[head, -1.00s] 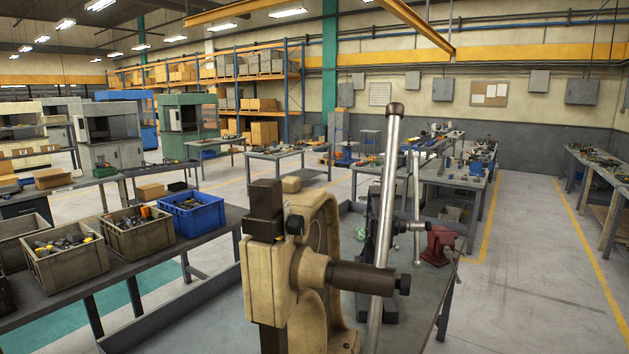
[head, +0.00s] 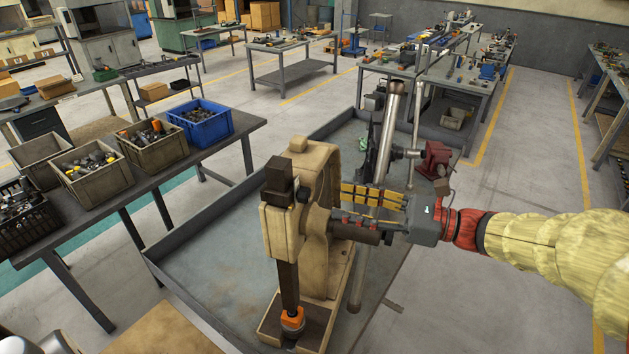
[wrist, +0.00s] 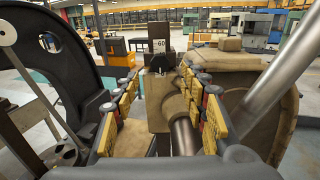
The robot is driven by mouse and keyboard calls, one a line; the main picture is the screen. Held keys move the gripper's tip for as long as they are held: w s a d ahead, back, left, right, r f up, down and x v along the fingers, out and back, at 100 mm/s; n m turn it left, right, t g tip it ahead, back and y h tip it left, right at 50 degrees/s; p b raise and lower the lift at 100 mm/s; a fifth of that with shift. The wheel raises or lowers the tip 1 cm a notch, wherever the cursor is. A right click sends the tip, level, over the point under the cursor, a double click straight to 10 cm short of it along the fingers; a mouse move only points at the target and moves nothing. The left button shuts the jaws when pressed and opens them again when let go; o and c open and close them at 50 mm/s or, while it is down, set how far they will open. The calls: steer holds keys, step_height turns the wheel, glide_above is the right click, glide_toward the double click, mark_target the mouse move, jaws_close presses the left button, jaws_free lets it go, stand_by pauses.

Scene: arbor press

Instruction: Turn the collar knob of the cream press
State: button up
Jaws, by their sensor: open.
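The cream press (head: 278,230) stands on the bench in the head view, with its dark ram running down to an orange piece (head: 292,320). Its dark collar (head: 350,231) sticks out to the right; the knob at its outer end cannot be made out behind my gripper. The steel lever (head: 388,135) slants up past the collar and shows at the right in the wrist view (wrist: 283,70). My gripper (head: 340,206) comes in from the right, beside the collar. In the wrist view its fingers (wrist: 160,90) are apart, with the collar shaft (wrist: 184,135) between them; contact cannot be told.
A dark press (head: 372,152) stands behind the cream one, and appears close at the left in the wrist view. A red vise (head: 437,160) sits farther right. Bins, including a blue crate (head: 205,122), stand on the left bench. The bench top (head: 215,255) left of the press is clear.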

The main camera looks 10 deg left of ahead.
mark_target(308, 195)
steer(key=a, duration=0.2)
steer(key=a+p, duration=0.1)
steer(key=a, duration=0.2)
steer(key=w+a, duration=0.1)
steer(key=a, duration=0.1)
steer(key=shift+a, duration=0.35)
steer(key=shift+s, duration=0.1)
steer(key=c, duration=1.1)
jaws_close()
